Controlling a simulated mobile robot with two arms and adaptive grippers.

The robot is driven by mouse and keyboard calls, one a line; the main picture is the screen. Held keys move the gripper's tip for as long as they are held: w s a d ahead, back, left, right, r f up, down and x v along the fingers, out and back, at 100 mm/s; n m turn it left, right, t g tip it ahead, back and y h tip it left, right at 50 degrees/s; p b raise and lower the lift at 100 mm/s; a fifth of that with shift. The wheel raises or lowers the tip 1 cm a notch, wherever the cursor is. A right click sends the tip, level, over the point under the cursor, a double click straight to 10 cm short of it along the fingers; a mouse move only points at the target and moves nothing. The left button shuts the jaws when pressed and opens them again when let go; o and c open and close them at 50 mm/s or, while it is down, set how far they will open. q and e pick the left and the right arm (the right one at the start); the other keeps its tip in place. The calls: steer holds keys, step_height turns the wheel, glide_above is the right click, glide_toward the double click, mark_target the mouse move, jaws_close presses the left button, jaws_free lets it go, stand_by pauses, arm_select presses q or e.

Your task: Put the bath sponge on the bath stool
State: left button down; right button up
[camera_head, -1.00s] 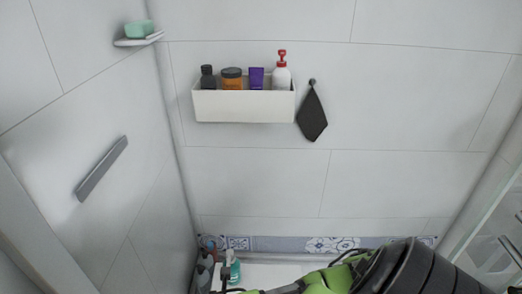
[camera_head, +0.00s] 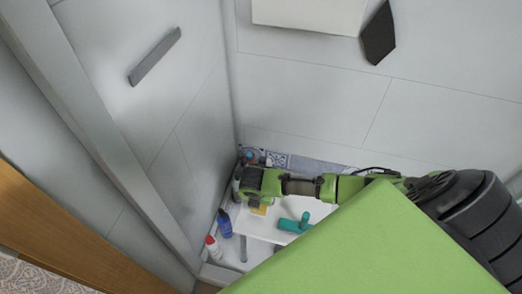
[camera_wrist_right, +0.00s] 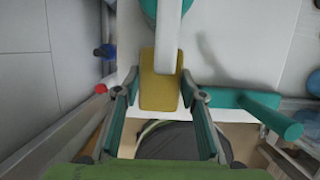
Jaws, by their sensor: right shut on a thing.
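The yellow bath sponge (camera_wrist_right: 160,92) is between the two fingers of my right gripper (camera_wrist_right: 160,82), which is shut on it. In the head view a small part of the sponge (camera_head: 259,210) shows below my right gripper (camera_head: 252,196). The white bath stool (camera_head: 264,229) stands in the corner under my right arm. In the right wrist view the sponge overlaps the near edge of the stool top (camera_wrist_right: 225,60). I cannot tell whether it touches the stool. My left gripper is not in view.
A teal object (camera_head: 294,225) lies at the stool; its cylinder (camera_wrist_right: 265,112) is right of my fingers. A blue bottle (camera_head: 224,223) and a white-and-red bottle (camera_head: 213,247) stand along the left wall. A large green surface hides the lower right of the head view.

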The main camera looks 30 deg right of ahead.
steer(key=shift+w+d+f, duration=0.1)
steer(key=shift+w+f, duration=0.15)
steer(key=shift+f, duration=0.1)
steer(key=shift+d+f+b, duration=0.1)
steer(key=shift+f+b, duration=0.2)
steer(key=shift+f, duration=1.25)
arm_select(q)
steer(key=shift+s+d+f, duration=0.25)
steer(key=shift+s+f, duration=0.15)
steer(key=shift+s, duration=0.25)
arm_select(e)
steer(key=o, duration=1)
steer(key=shift+r, duration=0.1)
steer(key=p+v, duration=0.1)
steer(key=v, duration=0.9)
steer(key=shift+s+r+p, duration=0.1)
steer(key=shift+r+p, duration=0.2)
steer(key=shift+p, duration=0.1)
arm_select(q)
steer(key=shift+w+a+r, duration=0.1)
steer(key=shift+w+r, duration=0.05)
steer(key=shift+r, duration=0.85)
arm_select(e)
steer(key=shift+s+a+r, duration=0.15)
steer(key=shift+a+r, duration=0.15)
steer(key=shift+r, duration=0.3)
